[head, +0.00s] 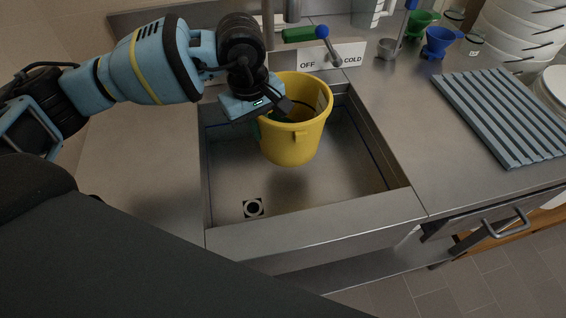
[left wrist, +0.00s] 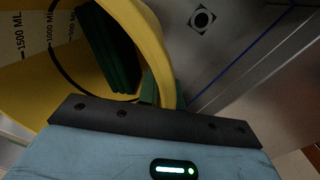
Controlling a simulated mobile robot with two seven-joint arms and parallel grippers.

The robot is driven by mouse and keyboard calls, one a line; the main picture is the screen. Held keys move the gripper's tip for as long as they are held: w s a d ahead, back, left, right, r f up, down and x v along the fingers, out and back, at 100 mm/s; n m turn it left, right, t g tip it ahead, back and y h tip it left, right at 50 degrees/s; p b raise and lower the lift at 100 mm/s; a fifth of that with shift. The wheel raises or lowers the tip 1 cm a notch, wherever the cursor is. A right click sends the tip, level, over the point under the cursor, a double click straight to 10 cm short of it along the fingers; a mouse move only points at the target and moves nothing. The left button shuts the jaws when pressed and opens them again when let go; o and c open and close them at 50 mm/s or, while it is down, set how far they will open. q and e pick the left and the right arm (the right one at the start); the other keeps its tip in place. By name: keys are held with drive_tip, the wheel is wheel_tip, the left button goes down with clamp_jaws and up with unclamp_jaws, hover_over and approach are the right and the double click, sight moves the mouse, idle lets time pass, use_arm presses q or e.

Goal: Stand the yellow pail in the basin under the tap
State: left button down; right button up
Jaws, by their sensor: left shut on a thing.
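The yellow pail (head: 291,142) is upright, or nearly so, over the back part of the steel basin (head: 225,185). I cannot tell whether its bottom touches the basin floor. My left gripper (head: 274,110) is shut on the pail's left rim. In the left wrist view, the green finger pads (left wrist: 150,92) are on either side of the yellow wall (left wrist: 157,50), and measuring marks show inside the pail. The tap (head: 293,10) is behind the pail at the top edge, partly cut off. My right gripper is not in view.
A drain (head: 253,207) is in the basin floor, near the front. A lever with a blue knob (head: 322,31) and a green handle (head: 299,35) are above the OFF/COLD label. A ribbed grey rack (head: 505,115), cups, funnels and stacked white tubs (head: 525,30) occupy the right counter.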

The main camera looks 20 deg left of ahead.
use_arm(q)
drive_tip(key=shift+f, duration=4.9)
drive_tip(key=c, duration=1.6)
unclamp_jaws()
drive_tip(key=shift+o, duration=0.2)
wheel_tip(320, 180, up, 12)
drive_tip(key=shift+s+a, duration=0.4)
